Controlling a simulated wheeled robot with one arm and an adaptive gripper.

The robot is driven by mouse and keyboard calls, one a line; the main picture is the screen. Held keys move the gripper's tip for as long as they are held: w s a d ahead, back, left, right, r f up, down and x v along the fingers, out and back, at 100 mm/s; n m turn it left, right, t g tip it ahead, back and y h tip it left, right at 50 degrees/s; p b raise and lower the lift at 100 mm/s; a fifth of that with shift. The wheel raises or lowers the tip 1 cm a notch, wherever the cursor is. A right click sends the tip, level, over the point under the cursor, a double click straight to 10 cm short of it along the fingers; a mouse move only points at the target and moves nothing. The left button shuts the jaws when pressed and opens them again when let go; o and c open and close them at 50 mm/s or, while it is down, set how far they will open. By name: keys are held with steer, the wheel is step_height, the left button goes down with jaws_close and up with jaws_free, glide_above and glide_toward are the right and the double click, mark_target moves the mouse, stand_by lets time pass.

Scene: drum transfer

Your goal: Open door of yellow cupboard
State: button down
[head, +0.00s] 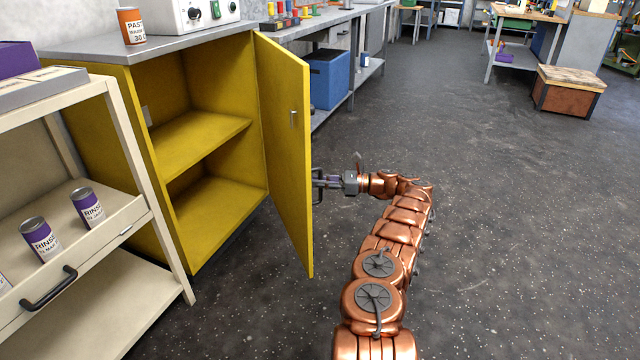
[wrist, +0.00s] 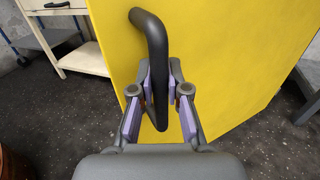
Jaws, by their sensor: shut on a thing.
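The yellow cupboard (head: 160,110) stands at the left in the head view, with its door (head: 285,150) swung wide open and the shelf inside visible. In the wrist view the door's outer face (wrist: 225,60) fills much of the picture, with a dark curved handle (wrist: 155,40) on it. My gripper (wrist: 160,88) is shut on the handle, its purple pads on either side of the bar.
A cream cart (head: 130,150) with purple-labelled cans (head: 40,238) stands close at the cupboard's left. A workbench with a blue box (head: 328,78) under it is behind the door. The dark floor (head: 500,200) at the right is clear.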

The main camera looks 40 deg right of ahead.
steer(key=shift+s+f, duration=0.1)
steer(key=c, duration=1.1)
jaws_free()
steer(key=shift+c, duration=0.2)
